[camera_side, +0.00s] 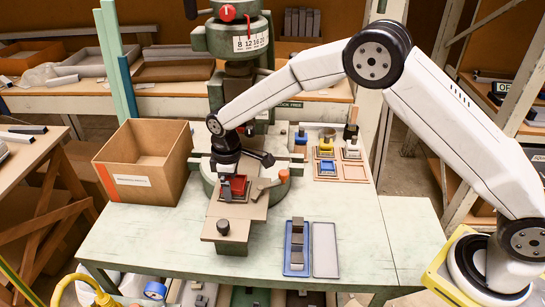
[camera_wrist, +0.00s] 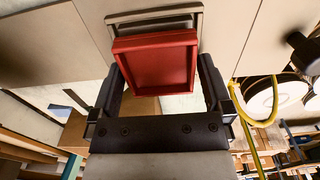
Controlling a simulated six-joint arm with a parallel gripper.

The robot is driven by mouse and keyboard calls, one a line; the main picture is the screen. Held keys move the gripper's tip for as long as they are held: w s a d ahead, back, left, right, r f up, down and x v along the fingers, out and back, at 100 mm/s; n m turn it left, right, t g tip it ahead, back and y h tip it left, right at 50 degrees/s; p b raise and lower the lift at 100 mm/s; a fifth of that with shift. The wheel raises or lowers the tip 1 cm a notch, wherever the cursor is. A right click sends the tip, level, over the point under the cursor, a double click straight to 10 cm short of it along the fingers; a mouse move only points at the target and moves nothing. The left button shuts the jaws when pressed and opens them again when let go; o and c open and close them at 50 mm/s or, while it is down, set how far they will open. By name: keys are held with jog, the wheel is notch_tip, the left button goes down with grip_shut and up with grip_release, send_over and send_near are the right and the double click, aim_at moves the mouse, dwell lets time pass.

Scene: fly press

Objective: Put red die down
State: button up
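The red die (camera_side: 238,186) is at the front of the fly press, over the press bed (camera_side: 215,210). In the wrist view the red die (camera_wrist: 155,62) is a shallow red tray-like block between the two fingers. My gripper (camera_wrist: 162,75) appears shut on it, with one dark finger along each side. In the side view my gripper (camera_side: 226,175) is partly hidden by the wrist. A grey metal frame (camera_wrist: 155,18) lies just beyond the die in the wrist view. Whether the die touches the bed is unclear.
The green fly press (camera_side: 236,40) stands behind my wrist. A cardboard box (camera_side: 150,170) is at left. Blue, yellow (camera_side: 326,147) and pale dies stand on coloured pads at right, with one orange pad (camera_side: 355,173) bare. A blue tray (camera_side: 297,270) holds metal pieces beside an empty grey tray (camera_side: 325,250).

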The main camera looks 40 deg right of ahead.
aim_at(235, 184)
notch_tip(235, 184, up, 12)
jog(key=shift+r, duration=0.15)
dwell(0.7)
dwell(0.5)
jog(key=s+d+f+m+t, duration=0.1)
jog(key=s+d+m, duration=0.3)
jog(key=s+d, duration=0.4)
jog(key=s+d+f+m+t, duration=0.1)
jog(key=s+d+f+m, duration=0.3)
jog(key=s+d, duration=0.5)
jog(key=s+m, duration=0.1)
jog(key=s, duration=0.6)
jog(key=shift+t, duration=0.3)
